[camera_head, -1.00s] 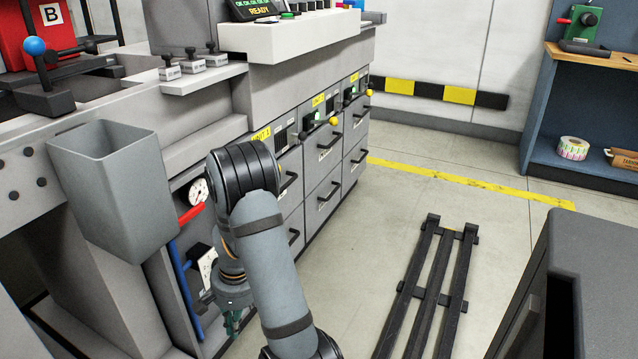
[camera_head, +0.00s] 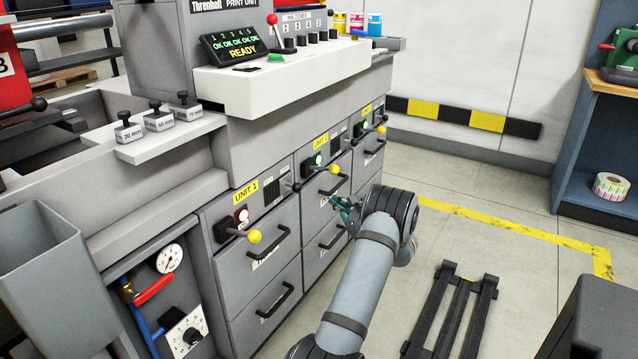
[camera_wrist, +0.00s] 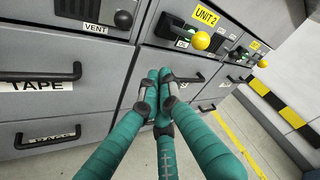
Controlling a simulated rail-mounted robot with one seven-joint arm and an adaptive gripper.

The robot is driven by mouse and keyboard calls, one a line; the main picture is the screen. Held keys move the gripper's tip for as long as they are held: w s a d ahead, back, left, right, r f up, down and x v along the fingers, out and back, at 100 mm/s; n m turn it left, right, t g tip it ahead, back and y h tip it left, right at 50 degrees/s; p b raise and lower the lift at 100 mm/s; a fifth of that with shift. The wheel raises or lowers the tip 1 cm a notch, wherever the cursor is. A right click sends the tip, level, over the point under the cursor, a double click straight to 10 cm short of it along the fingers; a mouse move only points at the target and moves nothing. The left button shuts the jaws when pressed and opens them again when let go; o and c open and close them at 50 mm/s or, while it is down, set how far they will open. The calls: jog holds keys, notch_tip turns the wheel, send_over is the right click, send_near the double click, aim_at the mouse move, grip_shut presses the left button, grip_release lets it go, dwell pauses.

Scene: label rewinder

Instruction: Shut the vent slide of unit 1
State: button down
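Unit 1 is marked by a yellow label (camera_head: 245,192) on the grey cabinet front. Its vent slide has a slotted plate (camera_head: 272,194) and a black knob (camera_head: 297,187) to the right. In the wrist view the vent plate (camera_wrist: 92,10) shows dark slots at the top left, above the VENT label (camera_wrist: 95,28), with the black knob (camera_wrist: 124,19) to its right. My gripper (camera_head: 343,208) is right of and below the knob, in front of the neighbouring drawers. In the wrist view my gripper's teal fingers (camera_wrist: 158,74) are shut together, empty, apart from the knob.
Unit 1's yellow-balled lever (camera_head: 254,237) and drawer handle (camera_head: 270,243) project nearby. Unit 2's yellow-balled lever (camera_wrist: 201,40) stands right of the fingers. A grey bin (camera_head: 40,260) and red valve handle (camera_head: 155,289) are left. A black rack (camera_head: 455,315) stands on the floor.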

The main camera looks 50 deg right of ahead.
aim_at(293, 186)
jog(key=r+n, duration=0.2)
jog(key=shift+w+a+n+t, duration=0.1)
jog(key=shift+a+n+t, duration=0.2)
jog(key=shift+a+t, duration=0.1)
jog(key=shift+w+d, duration=0.1)
jog(key=w+b, duration=0.1)
jog(key=w, duration=0.8)
jog(key=shift+w+d+b, duration=0.15)
jog(key=shift+b, duration=0.25)
jog(key=shift+r, duration=0.1)
